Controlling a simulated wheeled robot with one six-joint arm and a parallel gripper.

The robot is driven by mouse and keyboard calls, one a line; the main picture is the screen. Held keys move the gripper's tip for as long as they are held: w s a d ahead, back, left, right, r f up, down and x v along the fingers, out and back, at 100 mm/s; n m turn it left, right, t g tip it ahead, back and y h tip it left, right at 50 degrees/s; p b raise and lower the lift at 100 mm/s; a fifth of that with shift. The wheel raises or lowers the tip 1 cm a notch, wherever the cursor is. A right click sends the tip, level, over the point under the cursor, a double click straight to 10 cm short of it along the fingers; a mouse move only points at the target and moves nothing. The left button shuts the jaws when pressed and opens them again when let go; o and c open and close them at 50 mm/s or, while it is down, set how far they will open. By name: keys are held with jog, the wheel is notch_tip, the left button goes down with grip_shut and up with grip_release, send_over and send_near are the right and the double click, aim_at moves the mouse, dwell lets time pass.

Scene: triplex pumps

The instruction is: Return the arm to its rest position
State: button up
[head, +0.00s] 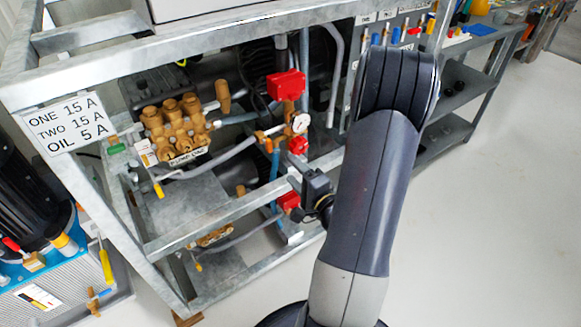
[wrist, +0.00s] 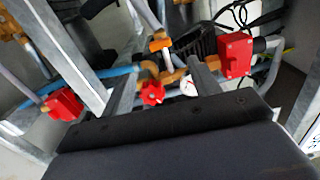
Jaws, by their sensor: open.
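My arm (head: 375,195) reaches up from the bottom of the head view, bends at a dark joint at the top and hides part of the frame behind it. My gripper (head: 298,175) is small and partly hidden beside the arm, at the pump frame's front. In the wrist view my gripper (wrist: 163,82) shows two grey fingers standing apart, with nothing held between them. A red valve handle (wrist: 152,93) and a round gauge (wrist: 190,88) appear beyond and between the fingers. The same handle (head: 298,145) and gauge (head: 300,123) show close to the gripper in the head view.
A galvanised steel frame (head: 215,219) holds a brass-headed pump (head: 180,122), hoses and a red box (head: 286,85). Its rails are close to the gripper. A bench (head: 470,45) with tools stands behind. A black motor (head: 28,190) is at left. The floor (head: 490,220) at right is clear.

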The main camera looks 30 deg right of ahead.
aim_at(271, 148)
dwell(0.3)
jog(key=w+b, duration=0.1)
jog(key=w, duration=1)
jog(key=shift+a, duration=0.15)
jog(key=shift+s, duration=0.1)
